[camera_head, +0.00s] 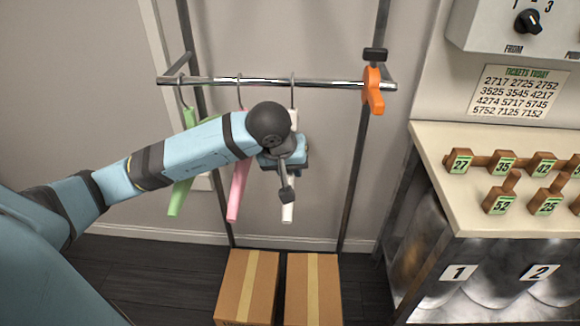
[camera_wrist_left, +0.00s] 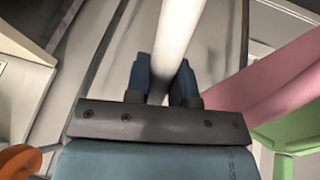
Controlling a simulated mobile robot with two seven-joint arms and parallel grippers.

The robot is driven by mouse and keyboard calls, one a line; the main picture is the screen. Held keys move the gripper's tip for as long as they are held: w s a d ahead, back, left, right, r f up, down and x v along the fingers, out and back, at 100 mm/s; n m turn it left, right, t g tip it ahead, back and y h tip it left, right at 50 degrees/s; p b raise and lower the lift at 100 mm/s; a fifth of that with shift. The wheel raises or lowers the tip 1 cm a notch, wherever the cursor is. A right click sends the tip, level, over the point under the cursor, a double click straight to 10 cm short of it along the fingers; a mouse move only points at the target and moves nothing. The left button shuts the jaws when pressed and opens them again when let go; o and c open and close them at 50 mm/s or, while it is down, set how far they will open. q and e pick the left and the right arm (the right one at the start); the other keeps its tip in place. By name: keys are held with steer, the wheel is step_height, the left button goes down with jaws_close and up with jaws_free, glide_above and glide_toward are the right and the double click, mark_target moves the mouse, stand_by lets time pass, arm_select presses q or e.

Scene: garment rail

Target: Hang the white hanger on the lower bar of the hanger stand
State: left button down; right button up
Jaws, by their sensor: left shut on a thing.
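The white hanger (camera_head: 288,212) is at the bar (camera_head: 262,82) of the hanger stand, the only bar in view. Its metal hook is up at the bar, right of the pink hanger. My left gripper (camera_head: 285,170) is shut on the white hanger, which passes between the two blue fingers (camera_wrist_left: 163,82) in the left wrist view, where the white hanger (camera_wrist_left: 178,35) also shows. My arm hides much of the hanger's middle. I cannot tell whether the hook bears on the bar. My right gripper is not in view.
A pink hanger (camera_head: 239,188) and a green hanger (camera_head: 180,195) hang to the left. An orange clamp (camera_head: 373,91) sits near the bar's right end. Two cardboard boxes (camera_head: 250,284) (camera_head: 313,286) stand below. A counter (camera_head: 432,150) with numbered tags is at the right.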

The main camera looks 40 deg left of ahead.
arm_select(q)
steer(key=c, duration=0.9)
jaws_free()
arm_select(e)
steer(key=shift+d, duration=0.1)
arm_select(q)
steer(key=shift+s+r, duration=0.1)
steer(key=shift+r, duration=0.2)
steer(key=p+v, duration=0.1)
steer(key=v, duration=0.3)
steer(key=shift+r, duration=0.45)
steer(key=p+v, duration=0.2)
steer(key=v, duration=0.6)
steer(key=shift+s, duration=0.25)
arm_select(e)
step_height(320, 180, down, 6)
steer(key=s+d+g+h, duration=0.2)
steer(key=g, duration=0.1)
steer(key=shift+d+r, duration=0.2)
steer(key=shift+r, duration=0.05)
